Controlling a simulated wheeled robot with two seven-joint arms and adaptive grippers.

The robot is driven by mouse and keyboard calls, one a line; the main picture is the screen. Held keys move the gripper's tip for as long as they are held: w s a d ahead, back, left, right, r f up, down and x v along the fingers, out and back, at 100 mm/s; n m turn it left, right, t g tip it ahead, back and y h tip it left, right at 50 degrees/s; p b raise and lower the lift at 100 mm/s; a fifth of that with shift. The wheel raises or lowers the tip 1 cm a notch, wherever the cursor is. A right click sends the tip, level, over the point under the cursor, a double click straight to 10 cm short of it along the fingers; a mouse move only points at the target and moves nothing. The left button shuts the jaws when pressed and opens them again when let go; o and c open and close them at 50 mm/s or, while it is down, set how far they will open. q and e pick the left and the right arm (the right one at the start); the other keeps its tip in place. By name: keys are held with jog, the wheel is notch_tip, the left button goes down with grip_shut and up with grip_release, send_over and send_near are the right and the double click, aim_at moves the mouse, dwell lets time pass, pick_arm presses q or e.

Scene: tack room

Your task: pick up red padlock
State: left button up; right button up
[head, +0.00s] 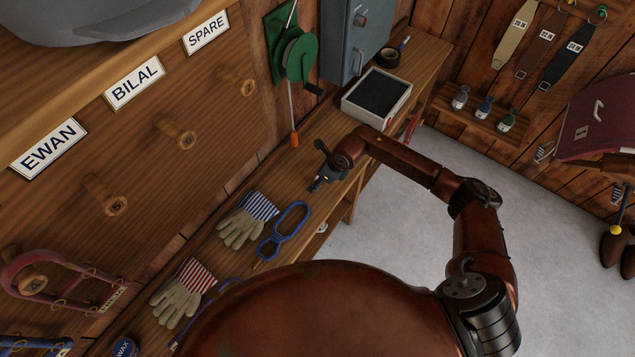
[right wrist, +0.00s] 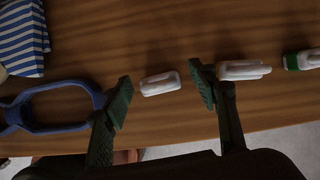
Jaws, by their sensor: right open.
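I cannot make out a red padlock for certain in either view. A small red item (head: 411,125) shows at the bench edge beyond my right arm, too small and partly hidden to identify. My right gripper (head: 318,185) is low over the wooden bench, past the blue-handled loop tool. In the right wrist view my right gripper (right wrist: 163,90) is open, its two dark green fingertips apart. A small white rounded item (right wrist: 160,84) shows in the gap between them, not held. My left gripper is not in view.
A blue tool (head: 285,231) and striped gloves (head: 248,220) lie on the bench (head: 285,175). A white-rimmed tray (head: 378,97) and grey cabinet (head: 352,40) stand farther back. More white items (right wrist: 243,70) lie by the right fingertip. Small items (head: 484,107) stand on a wall shelf.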

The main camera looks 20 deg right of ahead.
jog(key=shift+a+f, duration=0.1)
jog(key=shift+f, duration=0.1)
jog(key=shift+c, duration=0.7)
jog(key=c, duration=1.3)
